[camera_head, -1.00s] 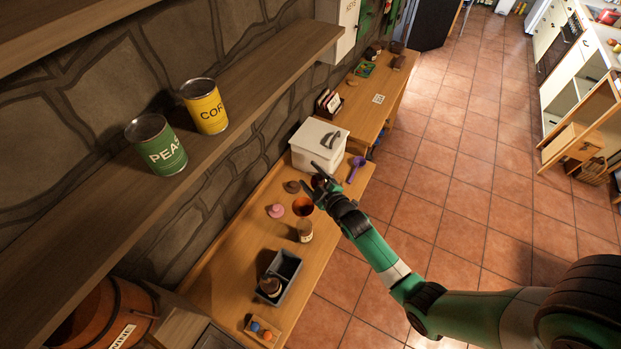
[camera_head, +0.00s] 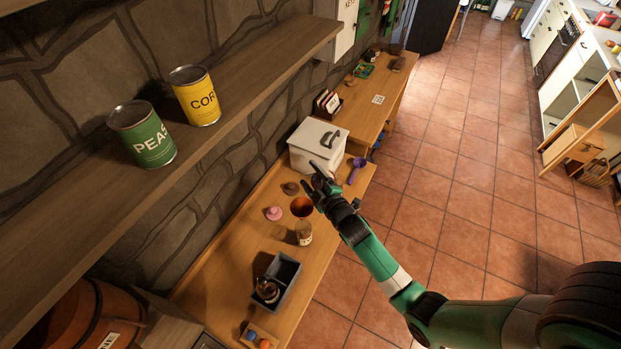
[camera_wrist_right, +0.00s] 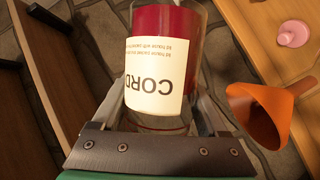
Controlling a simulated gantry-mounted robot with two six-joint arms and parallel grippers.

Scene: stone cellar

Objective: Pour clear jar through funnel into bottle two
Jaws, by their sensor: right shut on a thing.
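My right gripper (camera_head: 316,181) is shut on a clear glass jar (camera_wrist_right: 165,50) with red contents and a white label reading "CORD", upside down in the right wrist view. In the head view the jar is mostly hidden at the dark fingers. The orange funnel (camera_head: 302,206) is just below and left of this gripper, above a clear bottle with a pale label (camera_head: 304,238). The funnel also shows right of the jar in the wrist view (camera_wrist_right: 262,112), apart from it. I cannot read a number on the bottle. My left gripper is not in view.
A grey caddy (camera_head: 291,287) holding a dark bottle stands on the wooden bench (camera_head: 222,262). A pink object (camera_head: 274,213), a brown object (camera_head: 290,188), a white lidded box (camera_head: 305,157) and a purple scoop (camera_head: 357,166) are nearby. A shelf with two cans overhangs at left.

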